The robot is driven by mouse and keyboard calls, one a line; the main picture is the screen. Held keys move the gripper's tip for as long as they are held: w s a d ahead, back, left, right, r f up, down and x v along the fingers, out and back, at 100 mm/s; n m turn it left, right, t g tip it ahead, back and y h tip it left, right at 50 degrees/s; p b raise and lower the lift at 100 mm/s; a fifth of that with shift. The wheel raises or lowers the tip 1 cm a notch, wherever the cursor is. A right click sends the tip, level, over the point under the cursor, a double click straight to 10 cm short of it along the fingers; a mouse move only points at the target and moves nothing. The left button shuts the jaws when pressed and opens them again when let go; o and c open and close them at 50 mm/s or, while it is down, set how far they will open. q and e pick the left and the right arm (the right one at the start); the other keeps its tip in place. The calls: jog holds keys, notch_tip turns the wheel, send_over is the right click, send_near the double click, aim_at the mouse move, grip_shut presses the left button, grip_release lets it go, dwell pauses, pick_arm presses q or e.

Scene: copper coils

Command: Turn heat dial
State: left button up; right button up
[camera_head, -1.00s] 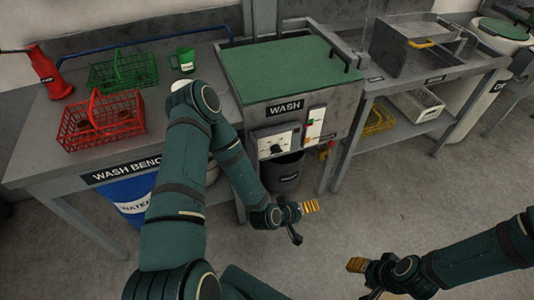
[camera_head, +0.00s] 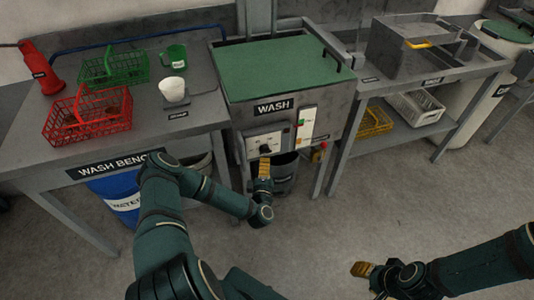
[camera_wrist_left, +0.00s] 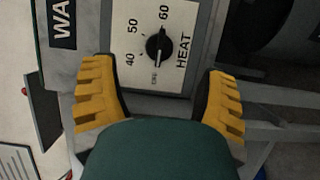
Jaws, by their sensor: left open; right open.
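The heat dial (camera_head: 265,149) is a black knob on a white plate on the front of the wash unit (camera_head: 240,117). In the left wrist view the dial (camera_wrist_left: 158,47) sits beside the word HEAT and the marks 40, 50 and 60, with its light pointer line toward the lower mark. My left gripper (camera_head: 265,165) is just below the dial in the head view. In the wrist view its yellow fingers (camera_wrist_left: 160,98) are spread wide, with the dial beyond and between them, untouched. My right gripper (camera_head: 362,269) is open and empty above the floor at lower right.
The wash bench (camera_head: 190,122) at left holds a red basket (camera_head: 90,125), a green basket, a green mug and a white cup (camera_head: 173,91). A grey bucket (camera_head: 285,178) stands below the wash unit. A switch panel (camera_head: 307,126) is right of the dial. The floor in front is clear.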

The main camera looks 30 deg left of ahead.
aim_at(267, 153)
pick_arm(q)
jog(key=b+x, duration=0.1)
jog(key=x, duration=0.7)
jog(key=c, duration=1.2)
